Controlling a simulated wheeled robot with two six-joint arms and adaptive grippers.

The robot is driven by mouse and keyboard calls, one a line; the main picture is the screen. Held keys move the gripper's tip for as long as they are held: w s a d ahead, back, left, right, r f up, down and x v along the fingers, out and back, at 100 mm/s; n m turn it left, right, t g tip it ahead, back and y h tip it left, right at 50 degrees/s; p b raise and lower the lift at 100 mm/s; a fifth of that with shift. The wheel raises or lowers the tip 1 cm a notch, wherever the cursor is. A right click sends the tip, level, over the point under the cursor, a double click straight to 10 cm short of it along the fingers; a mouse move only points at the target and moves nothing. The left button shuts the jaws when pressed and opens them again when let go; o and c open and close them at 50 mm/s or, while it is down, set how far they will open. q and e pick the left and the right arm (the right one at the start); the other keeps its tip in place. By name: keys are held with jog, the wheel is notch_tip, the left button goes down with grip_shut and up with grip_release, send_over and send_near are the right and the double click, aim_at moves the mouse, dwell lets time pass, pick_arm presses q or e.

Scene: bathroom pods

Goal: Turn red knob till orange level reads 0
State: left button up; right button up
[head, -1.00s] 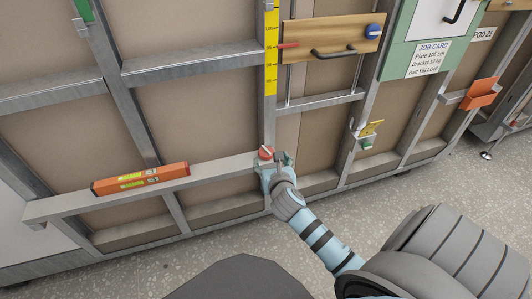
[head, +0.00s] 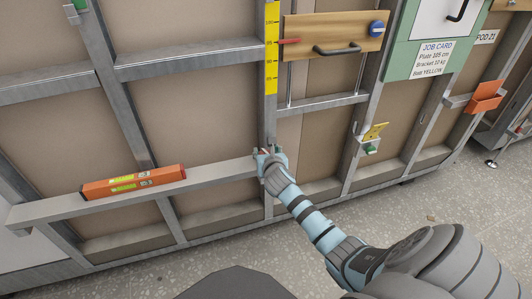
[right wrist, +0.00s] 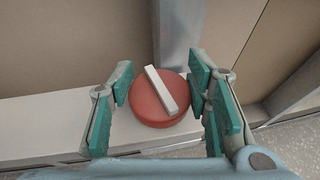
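The red knob (right wrist: 152,106) with a pale bar across its face shows in the right wrist view, on the end of a light rail (right wrist: 30,122). My right gripper (right wrist: 160,88) has its green pads at both sides of the knob, with no clear gap. In the head view the gripper (head: 270,156) hides the knob. The orange level (head: 133,182) lies on the rail (head: 70,205), which runs lower towards the left in the picture. Its vials are too small to read. My left gripper is not in view.
A metal-framed wall stands behind the rail. Above the knob are a yellow scale (head: 271,60) and a wooden plate (head: 334,32) with a black handle. A yellow bracket (head: 374,132) and an orange holder (head: 485,97) sit to the right.

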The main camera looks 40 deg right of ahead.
jog(key=c, duration=0.3)
jog(key=shift+c, duration=0.2)
jog(key=shift+m, duration=0.3)
